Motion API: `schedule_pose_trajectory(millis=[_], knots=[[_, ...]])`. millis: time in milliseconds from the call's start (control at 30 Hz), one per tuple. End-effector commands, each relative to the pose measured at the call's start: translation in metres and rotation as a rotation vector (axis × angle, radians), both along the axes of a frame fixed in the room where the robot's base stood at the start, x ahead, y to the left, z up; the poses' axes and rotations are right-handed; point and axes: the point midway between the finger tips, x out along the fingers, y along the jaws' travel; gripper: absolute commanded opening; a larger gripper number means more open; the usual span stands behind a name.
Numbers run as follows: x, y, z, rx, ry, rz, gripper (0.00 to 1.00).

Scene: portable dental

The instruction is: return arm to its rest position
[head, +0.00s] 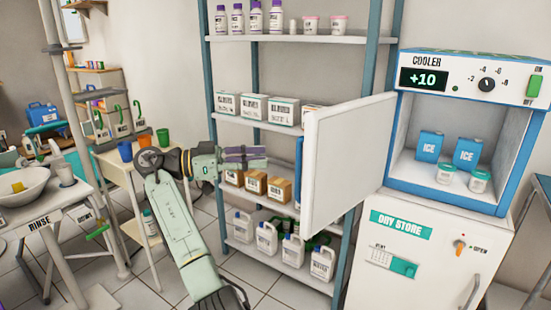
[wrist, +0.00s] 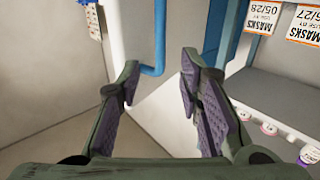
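My arm reaches from the bottom of the head view toward the shelf rack, with my gripper (head: 266,157) stretched out to the right in front of the shelves. In the wrist view my gripper (wrist: 157,80) is open, its purple-padded fingers apart with nothing between them. The cooler door (head: 345,160) stands open just right of the fingertips. Its blue handle (head: 298,172) is close to them but looks apart; the handle (wrist: 160,40) also shows beyond the fingers in the wrist view.
The cooler (head: 465,125) reads +10 and holds two blue ice packs and two small jars. The rack (head: 275,124) behind my gripper carries boxes, bottles and jugs. A cart (head: 110,157) with coloured cups stands left of my arm, near a rinse basin (head: 22,188).

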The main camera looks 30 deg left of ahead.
Motion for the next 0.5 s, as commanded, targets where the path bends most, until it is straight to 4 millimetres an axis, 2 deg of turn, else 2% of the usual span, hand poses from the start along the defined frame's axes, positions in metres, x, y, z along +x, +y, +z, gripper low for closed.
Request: schedule_pose_trajectory(millis=[133,500], knots=[[-0.0074,0.0086,-0.0004,-0.001,0.001,0.000,0.33],[-0.0081,0.0095,-0.0004,-0.001,0.001,-0.001,0.33]])
